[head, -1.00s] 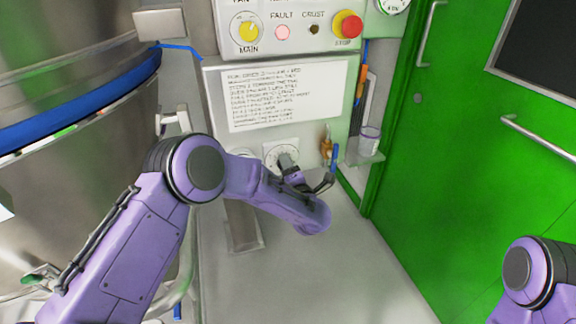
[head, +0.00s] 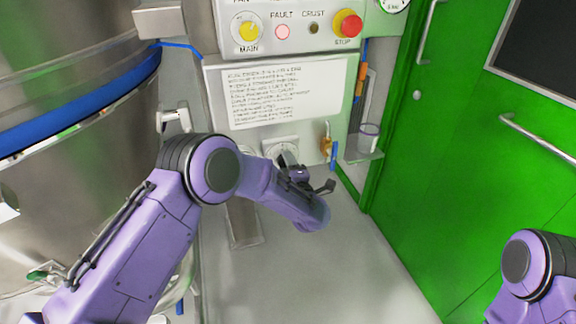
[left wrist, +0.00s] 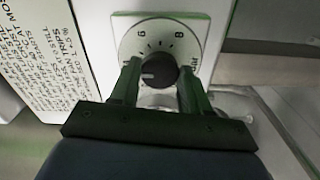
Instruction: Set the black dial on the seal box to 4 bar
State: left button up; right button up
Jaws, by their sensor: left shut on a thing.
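The black dial (left wrist: 158,70) sits on a round white scale plate in the left wrist view, where a 6 and an 8 show above it. A small pale mark on the knob faces left in that view, towards a part of the scale hidden by a finger. My left gripper (left wrist: 157,78) is shut on the dial, one finger on each side. In the head view the white dial plate (head: 281,146) on the seal box (head: 209,92) shows behind my left gripper (head: 290,165), which hides most of the knob. My right gripper is out of view.
A control panel (head: 290,40) with a yellow knob and a red stop button is above. A brass valve with a blue handle (head: 334,155) and a shelf with a cup (head: 368,137) are to the right. A steel vessel (head: 80,200) stands left, a green door (head: 450,150) right.

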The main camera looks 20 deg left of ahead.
pick_arm(q)
jog(key=shift+r, duration=0.1)
jog(key=o, duration=1.1)
jog(key=shift+w, duration=0.1)
jog(key=shift+c, duration=0.2)
jog(key=shift+d, duration=0.1)
jog(key=v, duration=1)
jog(key=shift+s, duration=0.25)
jog(key=shift+d, duration=0.15)
